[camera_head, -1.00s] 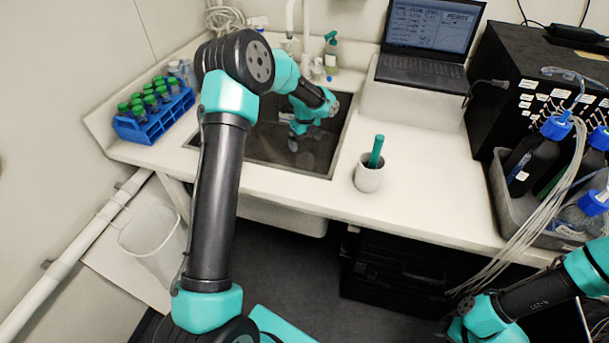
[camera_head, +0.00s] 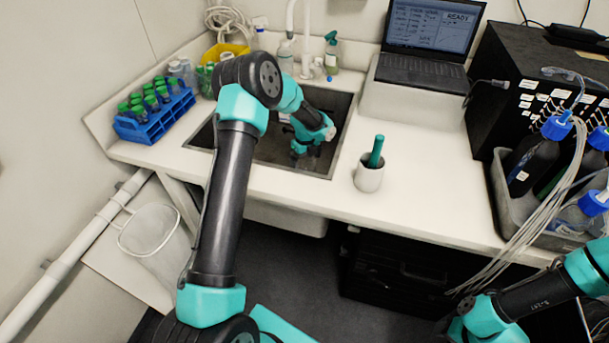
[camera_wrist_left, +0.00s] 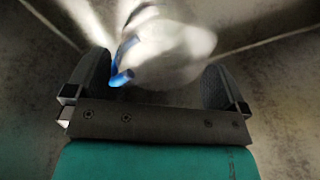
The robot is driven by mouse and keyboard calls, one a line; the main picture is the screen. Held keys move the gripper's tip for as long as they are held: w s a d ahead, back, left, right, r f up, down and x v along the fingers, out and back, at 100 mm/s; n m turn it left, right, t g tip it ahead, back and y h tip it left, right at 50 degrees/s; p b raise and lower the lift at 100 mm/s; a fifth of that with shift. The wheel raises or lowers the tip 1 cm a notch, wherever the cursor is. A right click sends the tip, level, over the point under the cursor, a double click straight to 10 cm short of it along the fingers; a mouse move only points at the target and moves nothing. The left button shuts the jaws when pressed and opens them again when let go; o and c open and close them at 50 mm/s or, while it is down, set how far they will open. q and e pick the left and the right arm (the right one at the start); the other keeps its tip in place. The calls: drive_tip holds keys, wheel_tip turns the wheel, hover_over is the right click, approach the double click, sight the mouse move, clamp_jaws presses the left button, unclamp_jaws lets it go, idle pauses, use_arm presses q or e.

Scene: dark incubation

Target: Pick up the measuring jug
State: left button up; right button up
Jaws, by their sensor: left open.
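My left gripper (camera_head: 300,160) is low inside the sink, pointing down. In the left wrist view its fingers (camera_wrist_left: 155,78) stand wide apart. A pale, translucent, rounded thing with blue parts, which looks like the measuring jug (camera_wrist_left: 178,55), lies between and beyond the fingers. It is blurred, so I cannot tell whether a finger touches it. In the head view the arm and gripper hide most of that spot, and I cannot make out the jug there. My right gripper is out of view; only part of that arm shows at bottom right.
The sink (camera_head: 232,165) has walls close around my left gripper. A blue rack (camera_head: 150,125) of green-capped tubes is at left, a white cup (camera_head: 369,176) with a green-handled tool at right. Bottles (camera_head: 331,60) and a tap stand behind. The front counter is largely clear.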

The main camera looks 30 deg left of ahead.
sight(305, 166)
use_arm(q)
wheel_tip(305, 166, down, 5)
idle(0.3)
drive_tip(key=shift+c, duration=0.2)
drive_tip(key=c, duration=0.6)
drive_tip(key=shift+r, duration=0.15)
wheel_tip(305, 166, up, 10)
drive_tip(key=shift+f, duration=0.1)
idle(0.4)
idle(0.3)
